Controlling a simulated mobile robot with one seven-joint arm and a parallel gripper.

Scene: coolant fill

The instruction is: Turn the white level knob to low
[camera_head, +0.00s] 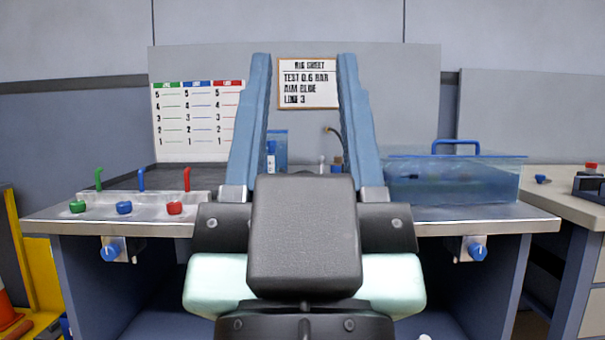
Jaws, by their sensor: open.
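My gripper (304,62) fills the middle of the head view, with its two blue fingers pointing up and spread wide apart. Nothing is between the fingertips; the wall sheet shows behind them. I cannot make out a white level knob. My gripper hides the middle of the bench, so the knob may be behind it. The knobs I do see are coloured: green (77,207), blue (124,208) and red (175,208) on a clear block at left, and blue knobs under the bench edge at left (111,251) and right (476,250).
The bench (489,214) carries a blue-tinted clear tank (455,180) at right. A chart (197,122) and a sheet reading "TEST 0.6 BAR, AIM BLUE, LINE 3" (307,84) hang behind. A second bench (567,208) stands at far right, yellow steps (40,280) at left.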

